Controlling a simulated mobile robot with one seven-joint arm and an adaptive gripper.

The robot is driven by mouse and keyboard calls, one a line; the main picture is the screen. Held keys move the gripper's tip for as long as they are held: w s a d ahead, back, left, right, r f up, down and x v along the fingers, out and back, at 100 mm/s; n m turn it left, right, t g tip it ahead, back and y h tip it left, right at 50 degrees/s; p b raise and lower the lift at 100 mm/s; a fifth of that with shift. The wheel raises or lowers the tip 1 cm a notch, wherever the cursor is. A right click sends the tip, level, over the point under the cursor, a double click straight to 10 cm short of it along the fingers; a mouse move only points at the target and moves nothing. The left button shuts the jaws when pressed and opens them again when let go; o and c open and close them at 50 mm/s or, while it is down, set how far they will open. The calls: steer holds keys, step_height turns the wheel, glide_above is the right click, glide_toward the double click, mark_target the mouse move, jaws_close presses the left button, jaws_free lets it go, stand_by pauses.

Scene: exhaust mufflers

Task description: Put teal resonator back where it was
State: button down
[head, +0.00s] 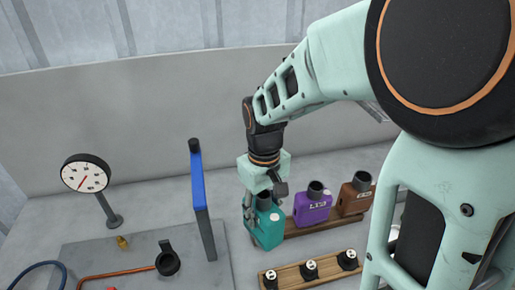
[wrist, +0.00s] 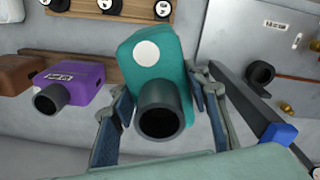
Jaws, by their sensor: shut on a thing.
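The teal resonator (head: 270,228) is a teal box with a dark pipe neck. It is held in my gripper (head: 262,205), next to the left end of the wooden rack (head: 318,226). In the wrist view the teal resonator (wrist: 155,65) sits between the two fingers of my gripper (wrist: 162,105), with its dark pipe mouth toward the camera and a white round spot on its face. It looks slightly tilted there. Whether its base touches the rack or the bench is hidden.
A purple resonator (head: 312,207) and a brown one (head: 354,197) stand on the rack to the right. A blue-topped upright post (head: 200,195) stands close on the left. A lower wooden strip (head: 290,277) holds several black caps. A gauge (head: 86,174) stands at far left.

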steer(key=w, duration=0.1)
steer(key=w+f, duration=0.1)
steer(key=w, duration=0.1)
steer(key=shift+w+d+f, duration=0.1)
steer(key=shift+w+f, duration=0.25)
steer(key=w+f+b, duration=0.4)
steer(key=f+b, duration=0.2)
steer(key=f, duration=0.3)
steer(key=shift+w+d+f, duration=0.15)
steer(key=shift+w+d, duration=0.15)
steer(key=shift+w, duration=0.1)
steer(key=c, duration=1.4)
jaws_free()
steer(key=shift+f, duration=0.1)
steer(key=shift+c, duration=0.2)
steer(key=o, duration=0.3)
steer(key=shift+w, duration=0.25)
steer(key=shift+o, duration=0.2)
steer(key=shift+r, duration=0.25)
